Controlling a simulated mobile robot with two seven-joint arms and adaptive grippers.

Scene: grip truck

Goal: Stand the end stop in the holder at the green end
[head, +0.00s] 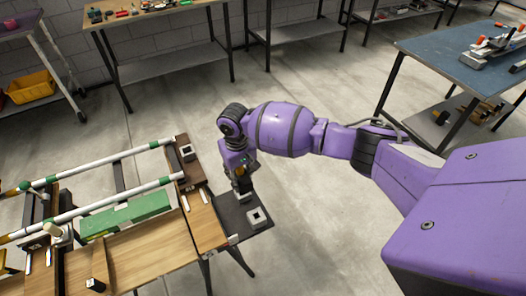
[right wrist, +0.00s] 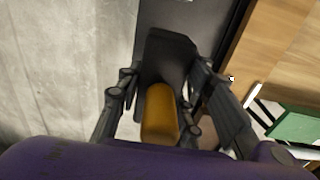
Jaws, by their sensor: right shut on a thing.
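My right gripper (head: 243,186) is low over the dark grey plate at the bench's right end. In the right wrist view its fingers (right wrist: 165,88) are closed around a yellow-brown, round-ended piece (right wrist: 160,115), which looks like the end stop. A dark block shape (right wrist: 168,55) lies beyond it; I cannot tell whether it belongs to the piece. A grey square socket (head: 257,217) sits on the plate just beside the gripper. My left gripper is out of view.
Two white rails (head: 110,203) with green bands run across the wooden bench (head: 150,250). A green block (head: 125,214) lies between them and the wood. The dark plate (head: 232,212) overhangs open floor. Other tables stand at the back and right.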

